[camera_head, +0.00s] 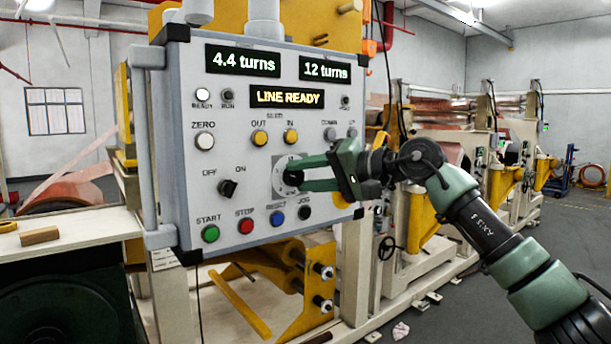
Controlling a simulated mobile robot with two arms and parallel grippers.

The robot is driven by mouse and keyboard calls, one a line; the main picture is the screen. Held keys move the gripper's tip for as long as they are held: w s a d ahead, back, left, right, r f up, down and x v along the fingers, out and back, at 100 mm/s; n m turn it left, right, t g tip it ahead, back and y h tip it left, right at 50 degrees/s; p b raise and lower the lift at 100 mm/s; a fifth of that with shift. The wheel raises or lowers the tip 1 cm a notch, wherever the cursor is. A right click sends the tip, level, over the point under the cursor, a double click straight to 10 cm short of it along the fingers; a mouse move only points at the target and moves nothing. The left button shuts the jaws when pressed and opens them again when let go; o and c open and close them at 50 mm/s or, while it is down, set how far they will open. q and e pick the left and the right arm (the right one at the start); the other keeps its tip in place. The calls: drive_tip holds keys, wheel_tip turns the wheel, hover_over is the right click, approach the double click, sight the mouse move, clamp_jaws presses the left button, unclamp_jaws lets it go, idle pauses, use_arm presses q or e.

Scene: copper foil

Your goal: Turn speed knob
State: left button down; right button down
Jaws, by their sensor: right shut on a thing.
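The panel displays read "4.4 turns", "12 turns" and "LINE READY". My left gripper is not in view.
Around the dial are the black OFF/ON switch (228,188), the green START button (210,233), the red STOP button (245,225) and yellow OUT and IN buttons. A table with a wooden block (39,236) stands at left. Foil machinery fills the right background.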

drive_tip(key=c, duration=0.9)
unclamp_jaws()
drive_tip(key=b+v, duration=0.3)
drive_tip(key=v, duration=0.4)
drive_tip(key=shift+s+d, duration=0.25)
